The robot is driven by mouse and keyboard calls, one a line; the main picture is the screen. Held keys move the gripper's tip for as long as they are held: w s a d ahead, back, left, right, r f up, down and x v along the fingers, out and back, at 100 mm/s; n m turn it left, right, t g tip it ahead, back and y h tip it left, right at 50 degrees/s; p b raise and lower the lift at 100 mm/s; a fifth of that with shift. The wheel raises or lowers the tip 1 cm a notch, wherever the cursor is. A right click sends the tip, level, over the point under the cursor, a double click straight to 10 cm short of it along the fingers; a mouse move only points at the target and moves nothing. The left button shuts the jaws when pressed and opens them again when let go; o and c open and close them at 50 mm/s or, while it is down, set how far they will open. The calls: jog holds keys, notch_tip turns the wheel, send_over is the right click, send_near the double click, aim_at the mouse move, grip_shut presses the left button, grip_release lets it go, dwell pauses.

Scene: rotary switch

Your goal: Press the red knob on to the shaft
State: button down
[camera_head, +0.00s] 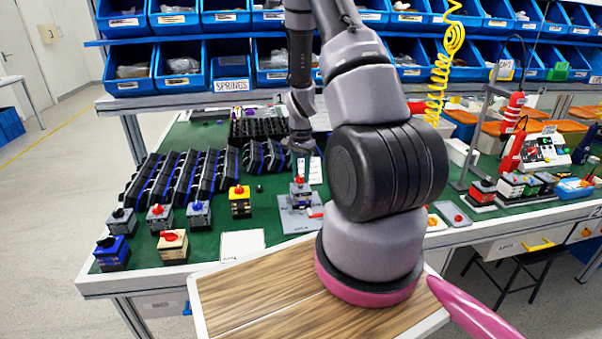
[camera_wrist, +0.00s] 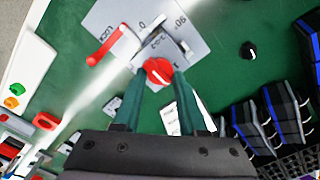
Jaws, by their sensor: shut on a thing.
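The red knob (camera_wrist: 158,70) with a white pointer line sits between my two dark green fingertips in the wrist view. My gripper (camera_wrist: 160,76) is shut on it. In the head view my gripper (camera_head: 302,152) points down over the red knob (camera_head: 298,181), which is above a grey switch body (camera_head: 300,191) on a grey fixture plate (camera_head: 291,221). The wrist view shows the fixture plate (camera_wrist: 195,42) marked with 90 and LOCK, and its red lever (camera_wrist: 106,46). The shaft is hidden, and I cannot tell whether the knob touches it.
Other switches stand to the left, including a yellow one (camera_head: 240,202) and a blue one (camera_head: 112,252). Rows of black-and-blue racks (camera_head: 180,177) lie behind them. A small black knob (camera_wrist: 249,50) lies loose on the green mat (camera_wrist: 226,75). Blue bins hang above.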

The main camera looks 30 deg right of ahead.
jog(key=shift+f, duration=0.15)
dwell(0.5)
jog(key=shift+f, duration=1)
jog(key=shift+c, duration=1.9)
grip_release()
